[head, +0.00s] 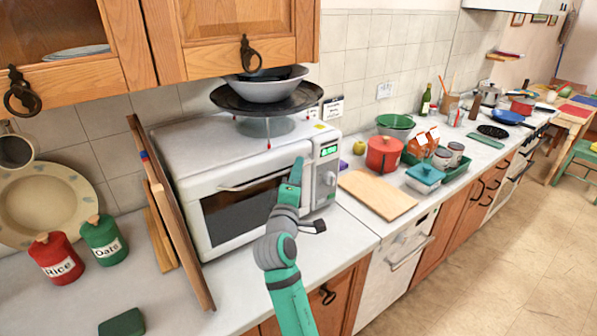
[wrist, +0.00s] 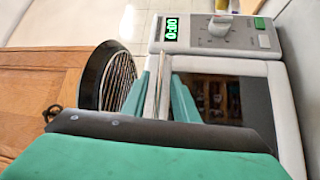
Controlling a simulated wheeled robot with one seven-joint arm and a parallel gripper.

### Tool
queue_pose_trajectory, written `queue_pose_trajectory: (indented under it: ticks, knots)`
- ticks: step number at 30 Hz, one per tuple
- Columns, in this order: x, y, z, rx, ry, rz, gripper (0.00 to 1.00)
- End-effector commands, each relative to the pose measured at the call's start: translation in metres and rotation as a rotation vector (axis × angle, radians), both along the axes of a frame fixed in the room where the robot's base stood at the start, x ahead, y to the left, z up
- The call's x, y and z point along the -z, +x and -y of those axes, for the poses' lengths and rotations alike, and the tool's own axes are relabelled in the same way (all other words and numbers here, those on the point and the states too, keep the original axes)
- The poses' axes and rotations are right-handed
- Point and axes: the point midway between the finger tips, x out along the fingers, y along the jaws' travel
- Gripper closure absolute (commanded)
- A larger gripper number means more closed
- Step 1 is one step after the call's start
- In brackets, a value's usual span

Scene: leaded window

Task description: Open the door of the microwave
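The white microwave (head: 262,170) stands on the counter with its door (head: 240,210) closed. The door has a dark window and a silver bar handle (head: 245,184) along its upper edge. My gripper (head: 296,172) is at the right end of this handle, near the control panel. In the wrist view, the teal fingers of my gripper (wrist: 160,98) are apart, one on each side of the handle (wrist: 159,84). Gaps show between fingers and bar, so my gripper looks open around it. The door's dark window (wrist: 228,95) shows right of the fingers.
A black pan (head: 225,98) with bowls stands on the microwave, under the wooden cabinet (head: 235,40). Wooden boards (head: 165,190) lean close on the left. A cutting board (head: 377,195) and red pot (head: 384,155) are to the right. Floor in front is free.

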Motion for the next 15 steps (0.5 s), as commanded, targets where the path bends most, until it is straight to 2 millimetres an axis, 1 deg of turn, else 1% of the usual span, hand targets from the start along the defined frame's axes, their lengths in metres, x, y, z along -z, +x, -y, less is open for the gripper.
queue_pose_trajectory:
  ticks: [3, 10, 13, 14, 15]
  knots:
    - [-0.0007, 0.0035, 0.0033, 0.003, -0.001, 0.000, 0.74]
    - [-0.0007, 0.0036, 0.0041, 0.004, 0.000, 0.001, 0.74]
    - [-0.0006, 0.0035, 0.0041, 0.004, 0.000, 0.001, 0.97]
    - [-0.0006, 0.0035, 0.0041, 0.004, 0.000, 0.001, 1.00]
    - [-0.0005, 0.0035, 0.0039, 0.004, 0.000, 0.001, 1.00]
